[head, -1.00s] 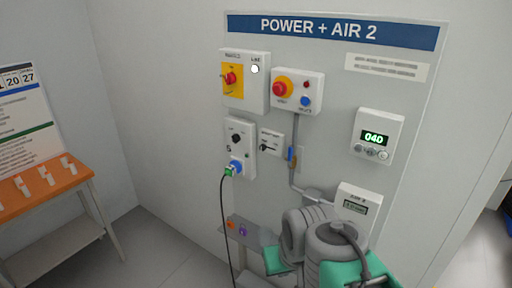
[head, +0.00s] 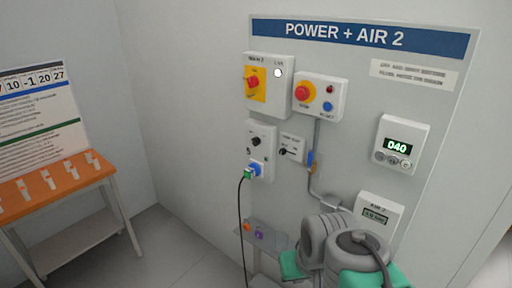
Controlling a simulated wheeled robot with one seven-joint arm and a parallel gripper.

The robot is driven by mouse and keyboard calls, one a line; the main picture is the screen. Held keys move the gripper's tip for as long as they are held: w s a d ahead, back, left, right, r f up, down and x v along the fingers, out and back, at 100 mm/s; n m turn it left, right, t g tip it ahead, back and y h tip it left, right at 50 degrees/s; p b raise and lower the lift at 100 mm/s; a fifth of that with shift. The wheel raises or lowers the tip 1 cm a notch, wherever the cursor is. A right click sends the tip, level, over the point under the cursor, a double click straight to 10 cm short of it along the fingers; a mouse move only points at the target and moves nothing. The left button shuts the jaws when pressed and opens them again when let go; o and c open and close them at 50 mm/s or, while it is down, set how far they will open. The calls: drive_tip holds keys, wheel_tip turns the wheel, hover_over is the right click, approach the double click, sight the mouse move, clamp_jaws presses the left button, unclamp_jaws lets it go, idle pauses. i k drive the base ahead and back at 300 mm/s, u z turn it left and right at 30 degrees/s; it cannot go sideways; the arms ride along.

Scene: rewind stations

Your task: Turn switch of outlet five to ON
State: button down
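Outlet five (head: 268,158) is a white box marked 5 on the grey panel. Its black rotary switch (head: 256,142) is on the upper part; its pointer setting is too small to read. A green plug (head: 248,175) sits in the blue socket (head: 256,168) below the switch, with a black cable hanging down. My arm's grey and teal links show at the bottom right, below and right of the outlet. My gripper's fingers do not show.
Above are a red-on-yellow rotary switch box (head: 268,85) and a red stop button box (head: 320,96). A display box (head: 402,142) reads 040. An orange-topped table (head: 50,186) stands left, with clear floor between.

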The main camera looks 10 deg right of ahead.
sight(256, 141)
drive_tip(key=z, duration=0.2)
drive_tip(key=k, duration=0.2)
drive_tip(key=u, duration=1.3)
drive_tip(key=i, duration=1.05)
drive_tip(key=u, duration=0.65)
